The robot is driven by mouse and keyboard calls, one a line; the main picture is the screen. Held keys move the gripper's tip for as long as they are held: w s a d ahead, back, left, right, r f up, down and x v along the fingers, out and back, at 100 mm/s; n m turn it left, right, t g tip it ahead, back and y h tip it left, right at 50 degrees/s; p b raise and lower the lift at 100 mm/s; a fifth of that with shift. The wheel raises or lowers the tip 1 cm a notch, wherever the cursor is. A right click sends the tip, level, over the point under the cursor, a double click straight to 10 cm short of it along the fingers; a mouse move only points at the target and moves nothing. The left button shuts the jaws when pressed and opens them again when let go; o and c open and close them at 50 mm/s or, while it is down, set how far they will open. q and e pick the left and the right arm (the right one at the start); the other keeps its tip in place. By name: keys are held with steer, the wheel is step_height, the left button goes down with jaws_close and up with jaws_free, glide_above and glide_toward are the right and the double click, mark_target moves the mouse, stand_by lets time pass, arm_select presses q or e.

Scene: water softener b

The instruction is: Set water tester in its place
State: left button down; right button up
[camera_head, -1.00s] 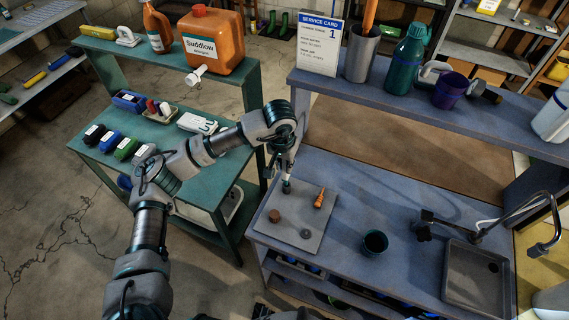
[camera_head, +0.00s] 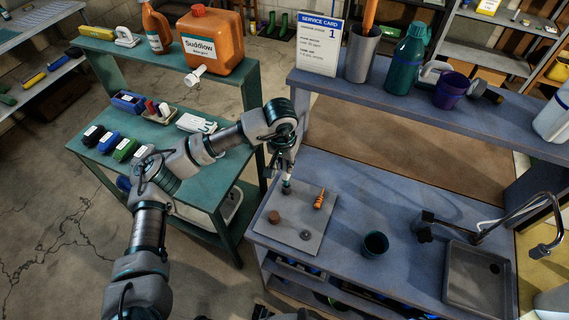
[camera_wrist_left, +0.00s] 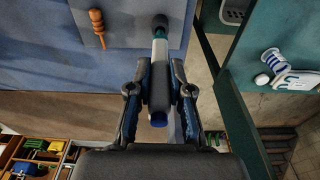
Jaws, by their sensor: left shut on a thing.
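The water tester appears to be the slim white stick with a dark teal tip (camera_wrist_left: 160,45) and a blue end, seen in the left wrist view. My left gripper (camera_wrist_left: 159,85) is shut around it. In the head view my left gripper (camera_head: 286,165) points down over the far left corner of a grey mat (camera_head: 291,236) on the blue bench. The tester's dark tip (camera_head: 286,187) is at that corner; I cannot tell whether it touches the mat. My right gripper is not in view.
The mat also bears an orange-handled tool (camera_head: 319,199), a brown disc (camera_head: 274,217) and a grey disc (camera_head: 305,235). A dark cup (camera_head: 375,244) and a sink (camera_head: 470,285) are to the right. A raised shelf (camera_head: 430,115) runs behind. A green table (camera_head: 190,175) stands left.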

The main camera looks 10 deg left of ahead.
mark_target(285, 173)
arm_select(q)
steer(key=shift+s+b, duration=0.1)
steer(key=shift+b, duration=0.3)
stand_by(0.3)
steer(key=shift+f, duration=0.2)
steer(key=shift+f+b, duration=1.65)
steer(key=shift+f, duration=0.15)
steer(key=c, duration=1)
jaws_free()
steer(key=shift+r, duration=0.1)
steer(key=r, duration=0.7)
steer(key=s+r, duration=0.1)
steer(key=r, duration=0.3)
steer(key=shift+a+r, duration=0.15)
steer(key=shift+r, duration=0.15)
